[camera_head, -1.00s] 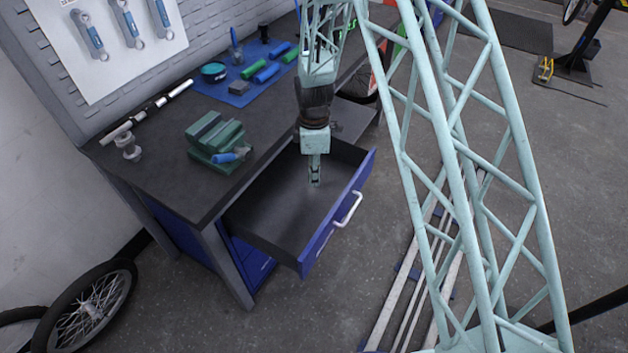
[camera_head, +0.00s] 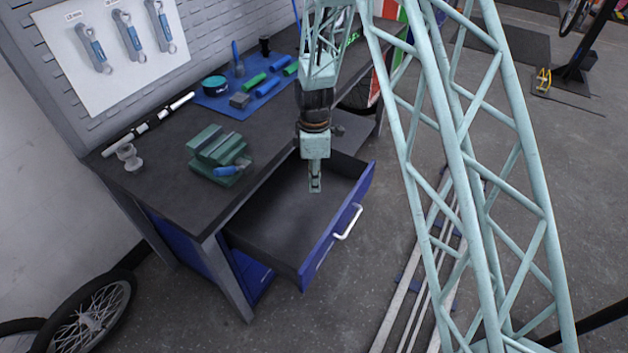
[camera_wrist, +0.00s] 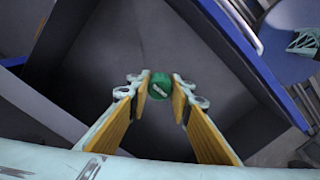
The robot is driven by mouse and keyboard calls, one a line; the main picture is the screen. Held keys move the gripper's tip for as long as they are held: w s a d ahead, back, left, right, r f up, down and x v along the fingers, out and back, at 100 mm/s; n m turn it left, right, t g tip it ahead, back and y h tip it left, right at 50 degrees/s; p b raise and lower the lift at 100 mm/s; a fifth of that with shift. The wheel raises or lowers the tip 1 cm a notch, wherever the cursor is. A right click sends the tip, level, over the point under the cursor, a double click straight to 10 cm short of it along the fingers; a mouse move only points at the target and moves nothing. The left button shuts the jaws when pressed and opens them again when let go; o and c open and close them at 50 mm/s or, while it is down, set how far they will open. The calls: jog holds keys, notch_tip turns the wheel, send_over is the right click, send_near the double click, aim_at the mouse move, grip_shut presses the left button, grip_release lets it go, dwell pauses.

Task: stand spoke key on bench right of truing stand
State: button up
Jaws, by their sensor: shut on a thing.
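My gripper (camera_head: 315,187) points down into the open bench drawer. In the wrist view my gripper (camera_wrist: 160,88) is shut on a small round green thing (camera_wrist: 160,85) with a pale mark on its top. I take it to be the spoke key; only its top shows. In the head view I cannot make it out at the fingertips. The bench (camera_head: 180,190) has a dark top to the left of my gripper. On it stands a green block-like device (camera_head: 216,152) with a blue part. I cannot tell whether this is the truing stand.
The open drawer (camera_head: 322,248) has a blue front and white handle and looks otherwise empty. A blue mat (camera_head: 215,106) with several tools lies farther back on the bench. A grey metal piece (camera_head: 129,157) stands at the left. The front bench corner is bare.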

jog(key=shift+d, duration=0.1)
jog(key=shift+w+d+r+m, duration=0.2)
jog(key=shift+d+r+m, duration=0.15)
jog(key=shift+d+m, duration=0.15)
jog(key=d+r+m, duration=0.6)
jog(key=d+m, duration=0.2)
jog(key=d, duration=0.1)
jog(key=w+d+r+m, duration=0.1)
jog(key=d+r+m, duration=0.5)
jog(key=d+m, duration=0.3)
jog(key=shift+w+d+m, duration=0.15)
jog(key=shift+d+m, duration=0.15)
jog(key=shift+d, duration=0.3)
jog(key=shift+w, duration=0.1)
